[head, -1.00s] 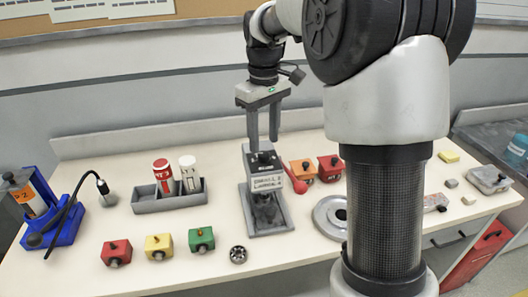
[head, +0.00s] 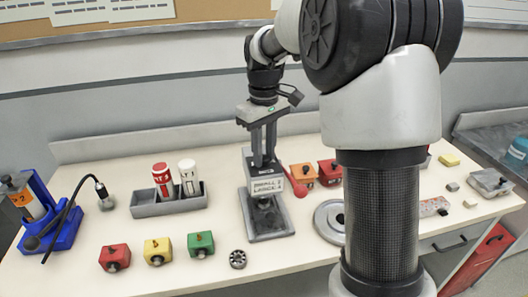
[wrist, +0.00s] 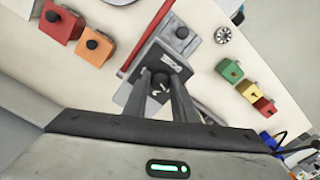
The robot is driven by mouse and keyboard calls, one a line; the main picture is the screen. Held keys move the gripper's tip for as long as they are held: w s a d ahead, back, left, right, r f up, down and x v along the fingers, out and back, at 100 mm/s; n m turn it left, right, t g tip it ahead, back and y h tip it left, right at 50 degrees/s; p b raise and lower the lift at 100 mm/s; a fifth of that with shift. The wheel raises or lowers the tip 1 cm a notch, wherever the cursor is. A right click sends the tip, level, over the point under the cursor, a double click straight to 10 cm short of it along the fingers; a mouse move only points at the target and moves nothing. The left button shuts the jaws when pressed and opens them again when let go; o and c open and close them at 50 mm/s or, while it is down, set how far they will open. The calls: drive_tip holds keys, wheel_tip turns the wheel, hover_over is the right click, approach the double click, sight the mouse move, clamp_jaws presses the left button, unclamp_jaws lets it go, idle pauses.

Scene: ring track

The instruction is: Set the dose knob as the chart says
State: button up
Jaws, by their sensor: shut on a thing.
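The grey dispenser (head: 283,218) stands upright mid-table, with a white label (head: 267,185) on its front. The label seems to read "SMALL" and "LARGE" with numbers too small to be sure of. The dark dose knob (wrist: 160,84) sits on the dispenser's top in the wrist view. My gripper (head: 264,160) points down at the dispenser's top, its fingers shut on the knob, one on each side. The fingers partly hide the knob, and its pointer setting cannot be read. Papers (head: 90,12) on the wall board are cut off and unreadable.
A red lever (head: 298,185) juts out beside the dispenser. Orange (head: 303,175) and red boxes (head: 330,172) stand to its right. A grey tray (head: 145,207) holds two cylinders on the left. Red, yellow and green blocks (head: 201,244) stand in front.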

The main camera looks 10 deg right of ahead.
sight(264, 157)
drive_tip(key=shift+r, duration=0.1)
drive_tip(key=m+p, duration=0.2)
drive_tip(key=m, duration=0.2)
drive_tip(key=shift+r+p, duration=0.1)
drive_tip(key=shift+p, duration=0.3)
drive_tip(key=m+p, duration=0.2)
drive_tip(key=m, duration=0.3)
drive_tip(key=shift+m, duration=0.4)
drive_tip(key=o, duration=1)
drive_tip(key=shift+o, duration=0.2)
wheel_tip(264, 157, up, 17)
drive_tip(key=p, duration=0.2)
drive_tip(key=shift+r, duration=0.15)
